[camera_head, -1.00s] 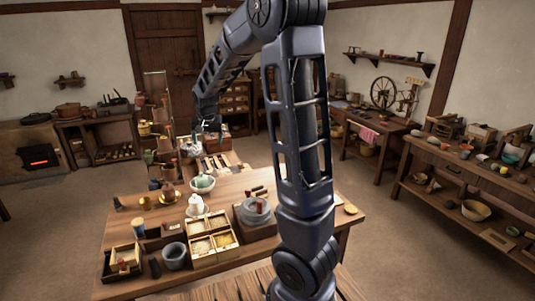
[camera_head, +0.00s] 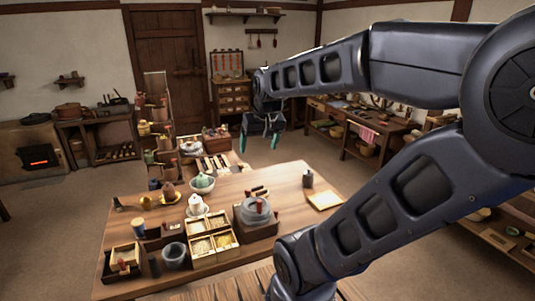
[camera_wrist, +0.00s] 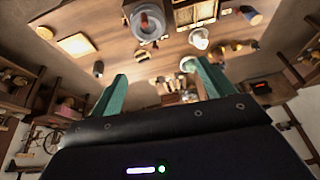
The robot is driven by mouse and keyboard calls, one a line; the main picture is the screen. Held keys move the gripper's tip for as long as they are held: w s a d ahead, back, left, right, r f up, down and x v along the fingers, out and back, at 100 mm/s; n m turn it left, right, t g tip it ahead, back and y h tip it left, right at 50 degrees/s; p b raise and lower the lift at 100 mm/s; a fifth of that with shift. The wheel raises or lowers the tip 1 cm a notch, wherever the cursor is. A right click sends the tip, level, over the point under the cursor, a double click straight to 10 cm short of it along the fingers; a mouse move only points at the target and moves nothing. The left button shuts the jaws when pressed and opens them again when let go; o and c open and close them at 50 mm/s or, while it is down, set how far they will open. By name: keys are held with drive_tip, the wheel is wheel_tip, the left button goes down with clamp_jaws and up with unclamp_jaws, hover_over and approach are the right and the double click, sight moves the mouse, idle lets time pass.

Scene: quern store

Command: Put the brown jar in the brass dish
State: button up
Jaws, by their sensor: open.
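The brown jar (camera_head: 168,189) is a small, dark, round-bodied vessel near the far left of the table in the head view. It stands upright over the yellowish brass dish (camera_head: 176,200), whose rim shows around its base. It looks to be in the dish, though both are small in the picture. My gripper (camera_head: 260,137) is held high beyond the table's far edge, well to the right of the jar and apart from it. Its teal fingers are spread with nothing between them, also in the wrist view (camera_wrist: 161,70).
On the table are a white jug (camera_head: 196,204), a bowl with a green-white item (camera_head: 203,184), a sectioned grain box (camera_head: 227,241), a quern (camera_head: 255,210), a grey mortar (camera_head: 175,254) and a grey cylinder (camera_head: 308,179).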

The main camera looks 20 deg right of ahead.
drive_tip(key=s, duration=0.3)
drive_tip(key=s+f, duration=0.1)
drive_tip(key=s, duration=0.1)
drive_tip(key=shift+s+d, duration=0.1)
drive_tip(key=shift+d, duration=0.2)
